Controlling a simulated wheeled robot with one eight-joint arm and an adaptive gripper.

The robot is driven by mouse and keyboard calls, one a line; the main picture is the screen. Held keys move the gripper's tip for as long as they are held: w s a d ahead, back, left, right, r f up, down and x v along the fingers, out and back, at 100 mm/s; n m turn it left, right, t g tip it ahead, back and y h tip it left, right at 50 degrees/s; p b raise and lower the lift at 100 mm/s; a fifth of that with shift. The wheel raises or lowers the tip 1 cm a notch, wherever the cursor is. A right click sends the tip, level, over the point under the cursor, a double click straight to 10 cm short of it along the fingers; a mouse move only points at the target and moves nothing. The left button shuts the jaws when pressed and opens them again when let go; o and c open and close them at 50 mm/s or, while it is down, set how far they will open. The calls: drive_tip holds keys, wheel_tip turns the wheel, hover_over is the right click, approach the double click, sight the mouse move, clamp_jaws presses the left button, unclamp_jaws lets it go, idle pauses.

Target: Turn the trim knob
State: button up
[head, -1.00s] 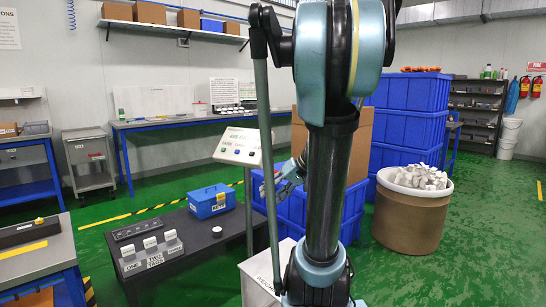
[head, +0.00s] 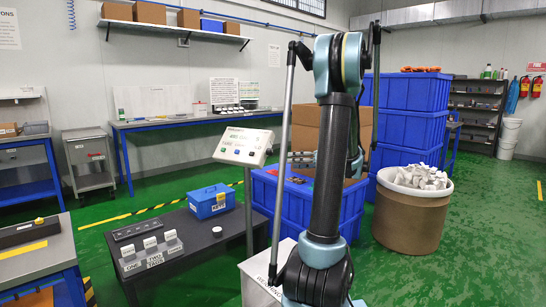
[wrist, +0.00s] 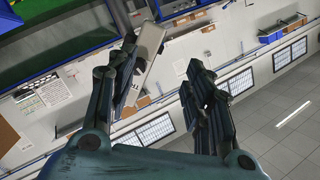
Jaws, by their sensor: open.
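A light grey console (head: 243,145) with a display and several coloured buttons stands on a post in the head view. A small round knob-like piece with a white top (head: 217,231) sits on the dark low table; I cannot tell whether it is the trim knob. My gripper (head: 291,159) is right of the console and apart from it, its fingers partly hidden behind my arm. In the wrist view my gripper (wrist: 160,68) is open, with nothing held between its fingers. A pale narrow box (wrist: 148,48) shows behind its left finger; I cannot tell what it is.
The dark low table (head: 205,255) also carries a blue box (head: 212,201) and several white labelled blocks (head: 152,250). Blue crates (head: 405,120) and a drum of white pieces (head: 412,220) stand to the right. Green floor is open at left.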

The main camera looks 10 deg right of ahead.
drive_tip(key=t+y, duration=0.1)
drive_tip(key=t, duration=0.1)
approach(272, 153)
drive_tip(key=shift+n, duration=0.4)
drive_tip(key=x, duration=0.9)
drive_tip(key=shift+w+a, duration=0.1)
drive_tip(key=shift+w, duration=0.2)
drive_tip(key=c, duration=1)
